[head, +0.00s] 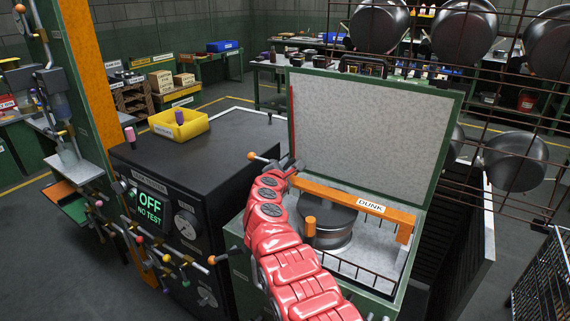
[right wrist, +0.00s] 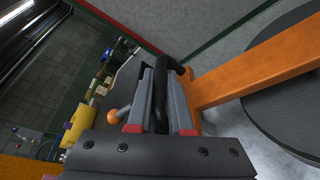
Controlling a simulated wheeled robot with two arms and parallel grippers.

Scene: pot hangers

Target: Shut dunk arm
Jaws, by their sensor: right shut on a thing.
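The dunk arm (head: 340,199) is an orange bar labelled DUNK. It lies low across the open green tank (head: 399,293), above a dark round pot (head: 327,224) inside. My right gripper (head: 291,168) is at the bar's left end, with my red arm reaching in from below. In the right wrist view, the gripper (right wrist: 163,78) is shut on a black handle (right wrist: 160,96) beside the orange bar (right wrist: 255,70). The red arm partly covers the tank's near left side. My left gripper is not in view.
The tank's lid (head: 371,130) stands open behind the bar. Left of it, a black tester (head: 194,168) reads OFF, NO TEST, and carries a yellow bin (head: 179,130). An orange-knobbed lever (head: 253,156) is close to my gripper. A wire rack with hanging pans (head: 515,160) is at right.

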